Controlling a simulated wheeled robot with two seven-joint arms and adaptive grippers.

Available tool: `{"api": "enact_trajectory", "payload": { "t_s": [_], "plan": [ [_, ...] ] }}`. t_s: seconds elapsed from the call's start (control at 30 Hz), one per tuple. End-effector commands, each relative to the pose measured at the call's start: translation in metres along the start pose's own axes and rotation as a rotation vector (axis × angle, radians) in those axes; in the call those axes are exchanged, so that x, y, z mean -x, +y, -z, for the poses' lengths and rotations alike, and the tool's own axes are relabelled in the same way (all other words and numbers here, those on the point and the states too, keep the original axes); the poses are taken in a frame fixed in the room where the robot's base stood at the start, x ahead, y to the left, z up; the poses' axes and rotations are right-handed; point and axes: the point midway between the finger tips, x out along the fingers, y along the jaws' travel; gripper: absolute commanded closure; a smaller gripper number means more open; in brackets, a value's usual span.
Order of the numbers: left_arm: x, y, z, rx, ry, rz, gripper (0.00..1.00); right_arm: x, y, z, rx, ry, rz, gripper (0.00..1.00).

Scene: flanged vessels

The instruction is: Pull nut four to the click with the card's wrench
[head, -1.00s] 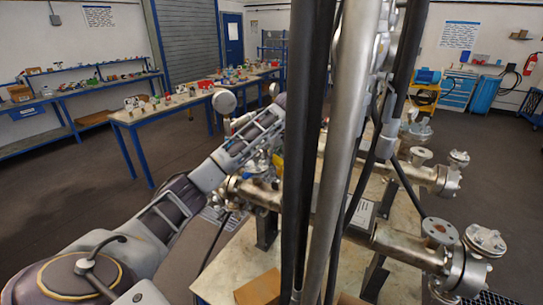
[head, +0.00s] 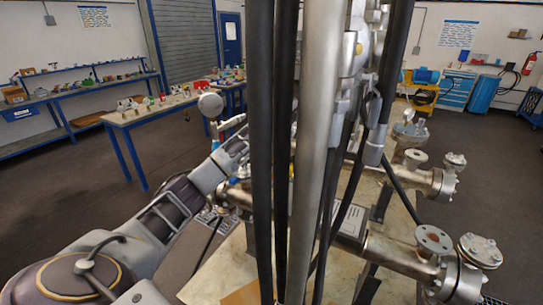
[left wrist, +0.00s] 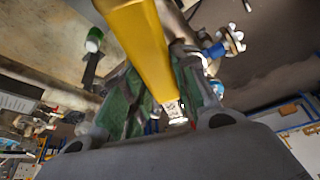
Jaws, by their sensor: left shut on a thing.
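My left gripper (left wrist: 155,68) is shut on a yellow bar-shaped handle (left wrist: 140,40), which runs up out of the left wrist view. I cannot tell whether it is the card's wrench, and its working end is out of view. In the head view my left arm reaches towards the vessels, but its gripper is hidden behind dark hoses and a metal tube. Two steel flanged vessels lie on the bench, with a front flange (head: 468,275) and a rear flange (head: 444,186) at the right. I cannot make out nut four. My right gripper is not in view.
The bench top (head: 225,265) has bare room at the front left. A dial gauge (head: 210,105) stands near my left arm. A long table (head: 165,113) with small parts stands behind on the left. The floor at right is clear.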

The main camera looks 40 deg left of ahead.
Motion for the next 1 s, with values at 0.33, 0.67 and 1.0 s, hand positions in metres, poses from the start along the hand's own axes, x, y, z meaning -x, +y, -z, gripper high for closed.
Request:
{"api": "enact_trajectory", "payload": {
  "t_s": [0.33,0.67,1.0],
  "plan": [
    [-0.01,0.0,-0.005,0.0,-0.001,-0.001,1.0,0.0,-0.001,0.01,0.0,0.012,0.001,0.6],
    [-0.03,-0.001,-0.012,0.001,0.001,0.001,1.0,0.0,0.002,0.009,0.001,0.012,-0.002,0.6],
    [-0.04,0.0,-0.017,0.001,0.0,-0.001,1.0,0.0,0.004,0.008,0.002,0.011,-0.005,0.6]
  ]
}}
